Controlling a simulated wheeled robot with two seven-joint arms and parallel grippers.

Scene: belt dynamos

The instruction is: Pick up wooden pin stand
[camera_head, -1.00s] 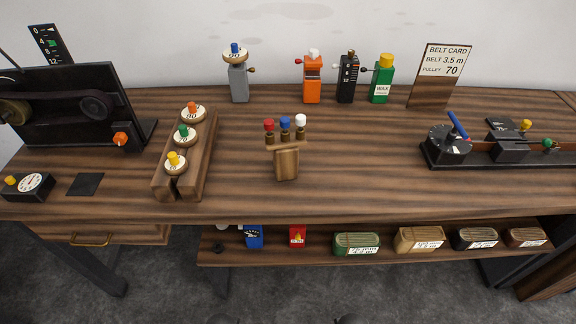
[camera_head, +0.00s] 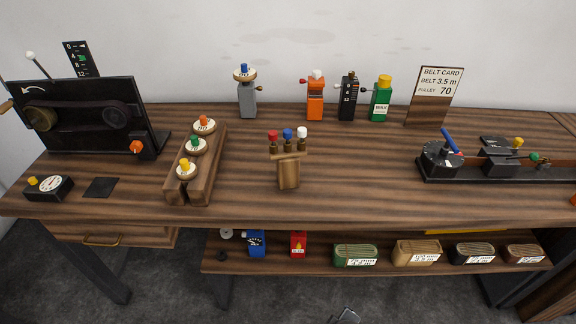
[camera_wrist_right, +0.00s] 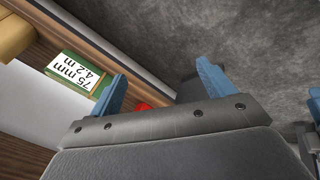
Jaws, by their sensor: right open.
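The wooden pin stand (camera_head: 288,174) stands upright near the middle of the workbench in the head view. It holds three pins with red, blue and white caps in a row along its top bar. My right gripper (camera_wrist_right: 160,80) shows in the right wrist view with its two blue fingers wide apart and nothing between them. It is away from the pin stand, with the floor and the lower shelf behind it. My left gripper is not in view.
A wooden block with several capped pulleys (camera_head: 205,170) stands left of the stand. Orange (camera_head: 315,99), black (camera_head: 348,98) and green (camera_head: 381,100) devices stand behind it. A black-based machine (camera_head: 500,165) is at right. Bare bench surrounds the stand. Boxes, including a green one (camera_head: 355,254), sit on the lower shelf.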

